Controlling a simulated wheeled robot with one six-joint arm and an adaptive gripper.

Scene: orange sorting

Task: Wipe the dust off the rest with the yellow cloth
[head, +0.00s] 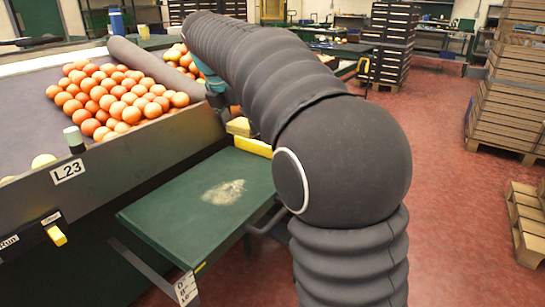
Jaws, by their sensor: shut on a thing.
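The rest is a green flat-topped stand (165,215) beside the sorting table, with a yellow strip (253,146) along its far edge. A pale patch of dust (224,192) lies near the middle of its top. The yellow cloth (238,127) shows at the far end of the rest, just behind the yellow strip. My gripper (232,112) is there above the cloth, mostly hidden behind my arm, and is shut on the cloth. Whether the cloth touches a surface I cannot tell.
Stacked wooden crates (510,85) and a pallet (527,225) stand at right. Red floor between is clear.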

